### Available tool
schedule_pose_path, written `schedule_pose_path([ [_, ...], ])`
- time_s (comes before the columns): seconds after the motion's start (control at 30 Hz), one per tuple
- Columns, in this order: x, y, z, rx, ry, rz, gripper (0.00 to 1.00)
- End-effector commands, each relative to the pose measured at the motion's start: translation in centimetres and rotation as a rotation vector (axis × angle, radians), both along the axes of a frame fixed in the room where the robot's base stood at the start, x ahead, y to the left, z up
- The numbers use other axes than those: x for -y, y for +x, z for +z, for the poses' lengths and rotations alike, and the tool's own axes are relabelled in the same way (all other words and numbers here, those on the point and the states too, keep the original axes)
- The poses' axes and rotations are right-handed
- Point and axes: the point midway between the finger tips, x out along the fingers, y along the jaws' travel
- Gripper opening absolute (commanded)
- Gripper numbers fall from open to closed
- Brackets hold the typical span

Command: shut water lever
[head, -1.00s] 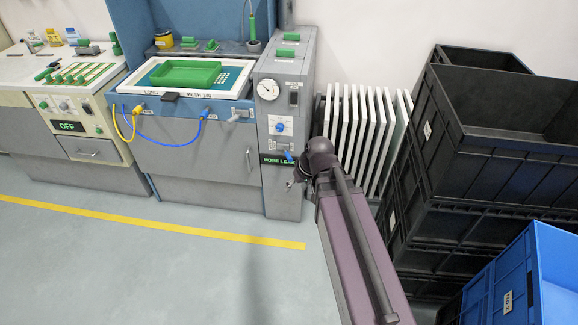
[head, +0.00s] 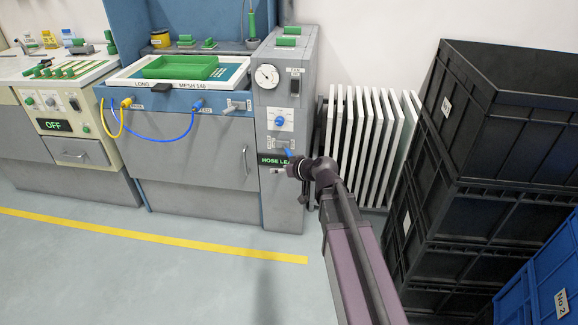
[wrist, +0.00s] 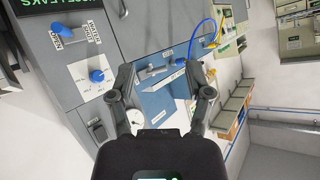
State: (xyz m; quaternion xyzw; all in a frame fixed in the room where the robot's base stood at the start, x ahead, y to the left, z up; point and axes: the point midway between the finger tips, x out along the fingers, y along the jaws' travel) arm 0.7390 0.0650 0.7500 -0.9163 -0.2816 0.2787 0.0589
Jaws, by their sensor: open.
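The grey cabinet (head: 285,205) carries a blue-tipped lever (head: 288,153) beside a green-lit display and, above it, a blue knob (head: 280,121) on a white plate. A grey lever (head: 235,104) sits on the blue front panel of the washing unit to the left. In the wrist view the blue-tipped lever (wrist: 55,28), blue knob (wrist: 97,76) and grey lever (wrist: 152,72) all show. My gripper (wrist: 160,72) is open and empty, its fingers framing the grey lever's area; contact cannot be judged.
A round gauge (head: 267,76) is above the knob. Yellow and blue hoses (head: 160,140) hang on the front panel. Grey floor (head: 130,275) is clear at front left.

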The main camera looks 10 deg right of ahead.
Motion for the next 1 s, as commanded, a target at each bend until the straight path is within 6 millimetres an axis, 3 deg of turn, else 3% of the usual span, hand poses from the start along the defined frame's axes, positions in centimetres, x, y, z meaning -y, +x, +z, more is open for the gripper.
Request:
schedule_pose_path([
  [0.03, 0.2, 0.7, -1.6, 0.03, 0.01, -0.009, 0.65],
  [0.47, 2.8, 5.6, -5.6, 0.273, 0.084, -0.133, 0.65],
  [1.0, 8.2, 10.1, -11.5, 0.471, 0.117, -0.363, 0.65],
])
